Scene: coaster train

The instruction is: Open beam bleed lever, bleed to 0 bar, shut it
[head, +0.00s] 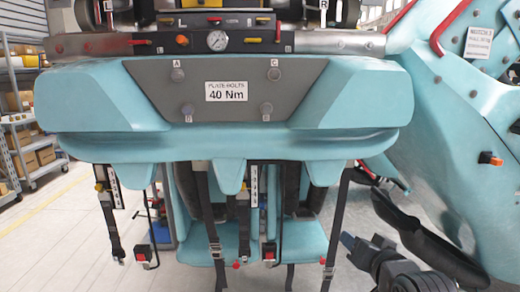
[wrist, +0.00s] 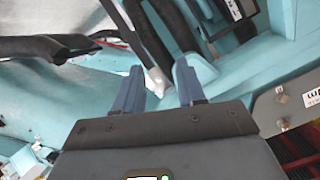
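A dark control panel (head: 235,40) with a round pressure gauge (head: 217,41) sits on top of the teal beam (head: 350,95) in the head view. The gauge needle is too small to read. A red upright lever (head: 278,30) stands right of the gauge and an orange knob (head: 182,40) left of it. Small labels do not show clearly which is the bleed lever. My gripper (head: 350,243) is low on the right, below the beam and far from the panel. In the wrist view my gripper (wrist: 160,88) has its two blue fingers apart, with nothing held.
Teal seats (head: 205,245) with hanging black straps stand below the beam. A teal shell (head: 440,150) with a black padded bar (head: 425,240) is close on the right, near my gripper. Shelves with boxes (head: 40,157) are at left; the floor (head: 50,240) before them is clear.

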